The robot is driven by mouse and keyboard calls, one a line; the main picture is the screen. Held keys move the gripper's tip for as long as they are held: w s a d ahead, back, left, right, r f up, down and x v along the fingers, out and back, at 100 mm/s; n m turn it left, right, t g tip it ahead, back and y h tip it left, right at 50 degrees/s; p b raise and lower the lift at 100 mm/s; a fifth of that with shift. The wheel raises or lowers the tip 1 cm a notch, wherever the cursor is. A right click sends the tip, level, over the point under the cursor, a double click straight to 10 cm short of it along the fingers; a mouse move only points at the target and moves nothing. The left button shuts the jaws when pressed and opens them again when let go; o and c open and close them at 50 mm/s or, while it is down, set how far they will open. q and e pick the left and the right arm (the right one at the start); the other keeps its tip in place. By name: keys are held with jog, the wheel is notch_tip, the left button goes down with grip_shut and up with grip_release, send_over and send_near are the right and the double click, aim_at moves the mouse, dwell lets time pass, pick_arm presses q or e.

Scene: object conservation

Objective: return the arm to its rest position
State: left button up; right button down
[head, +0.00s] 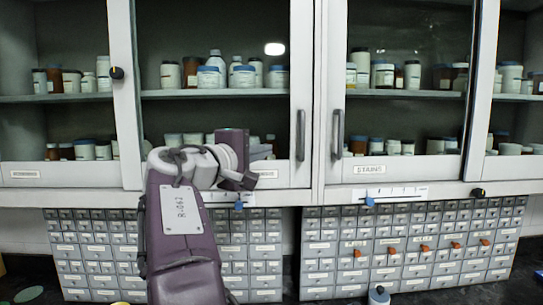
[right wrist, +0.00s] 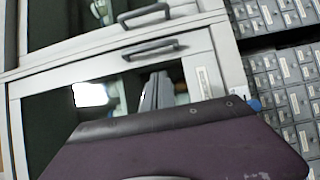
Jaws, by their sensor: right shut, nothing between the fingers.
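My right arm (head: 182,225), purple with an R-062 plate, rises from the bottom of the head view, left of centre. Its wrist bends right in front of the glass cabinet. My right gripper (head: 262,152) is at the low middle of the left glass door, partly hidden by the wrist. In the right wrist view its grey fingers (right wrist: 155,92) lie close together beyond the purple wrist housing, with nothing between them. I cannot tell how far they are from the glass. My left gripper is not in view.
The cabinet has dark door handles (head: 300,135) (head: 338,134) near the arm. Jars (head: 208,77) stand on shelves behind glass. Drawer banks (head: 410,250) are below, some with orange tags. A small blue-capped bottle (head: 379,296) stands at the bottom, right of the arm.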

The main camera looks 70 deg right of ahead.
jog(key=w+a+f+n+t+y, duration=0.1)
jog(key=w+a+f+n+t, duration=0.2)
jog(key=w, duration=0.4)
jog(key=w+a+f+n+t, duration=0.2)
jog(key=w+f, duration=0.2)
jog(key=w, duration=0.3)
jog(key=w+a+f+n+t+y, duration=0.1)
jog(key=w+a+f+n+y, duration=0.3)
jog(key=f, duration=0.6)
jog(key=w+a+f+t+y, duration=0.2)
jog(key=w+a+f, duration=0.4)
jog(key=f, duration=0.4)
jog(key=s+a+f+g+y, duration=0.2)
jog(key=a+f+y, duration=0.4)
jog(key=a+f, duration=1)
jog(key=s+a+f+m+y, duration=0.2)
jog(key=s+a+f+m, duration=0.1)
jog(key=s+a+f, duration=0.2)
jog(key=s+a+f+m+g+y, duration=0.1)
jog(key=s+a+f+m, duration=0.3)
jog(key=f, duration=0.4)
jog(key=shift+s+a+f+y, duration=0.25)
jog(key=shift+s+a+y, duration=0.15)
jog(key=shift+y, duration=0.5)
